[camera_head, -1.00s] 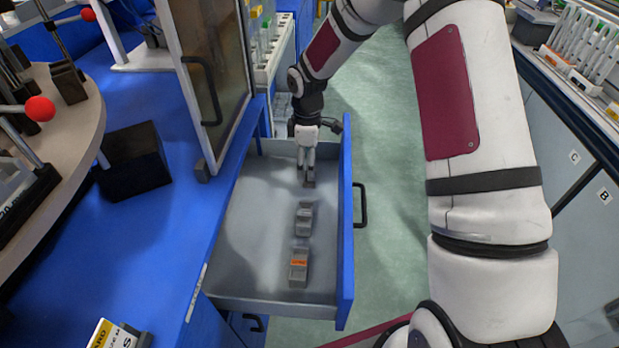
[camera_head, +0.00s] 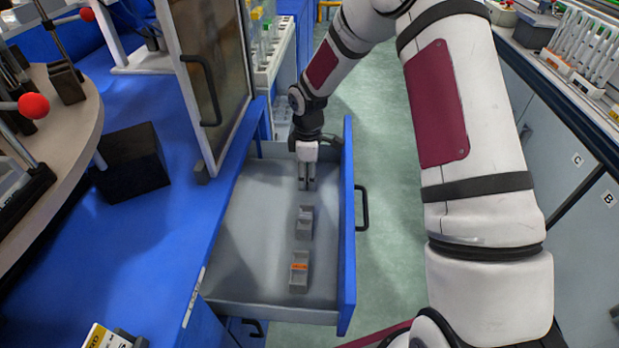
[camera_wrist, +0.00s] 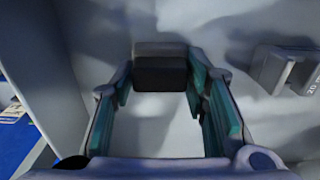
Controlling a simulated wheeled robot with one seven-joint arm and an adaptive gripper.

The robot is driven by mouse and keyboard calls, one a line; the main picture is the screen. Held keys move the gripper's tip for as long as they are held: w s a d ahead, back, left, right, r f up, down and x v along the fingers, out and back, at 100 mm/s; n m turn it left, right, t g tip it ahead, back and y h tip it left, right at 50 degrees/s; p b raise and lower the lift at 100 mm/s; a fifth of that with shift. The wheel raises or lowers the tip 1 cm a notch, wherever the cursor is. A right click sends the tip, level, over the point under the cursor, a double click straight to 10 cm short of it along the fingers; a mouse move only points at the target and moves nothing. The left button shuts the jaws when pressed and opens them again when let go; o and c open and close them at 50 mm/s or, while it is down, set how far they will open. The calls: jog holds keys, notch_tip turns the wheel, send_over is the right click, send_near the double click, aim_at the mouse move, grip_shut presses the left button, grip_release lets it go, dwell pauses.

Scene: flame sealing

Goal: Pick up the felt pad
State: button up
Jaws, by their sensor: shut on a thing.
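The felt pad appears to be the small block with a grey top and dark face (camera_wrist: 160,72) between my fingertips in the wrist view. My gripper (camera_wrist: 160,85) is shut on it, with green finger pads at its left and right sides. In the head view my gripper (camera_head: 306,186) points down inside the open drawer, near its far end. The pad is hard to make out there, and I cannot tell whether it touches the drawer floor.
The grey drawer (camera_head: 250,215) also holds a grey block (camera_head: 305,222) and an orange-marked grey block (camera_head: 299,270), nearer than my gripper. A block with lettering (camera_wrist: 283,70) shows at right in the wrist view. The drawer's blue front (camera_head: 347,230) stands close on the right.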

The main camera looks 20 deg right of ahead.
notch_tip(320, 180, up, 10)
jog(key=shift+r+p, duration=0.1)
jog(key=shift+p, duration=1.1)
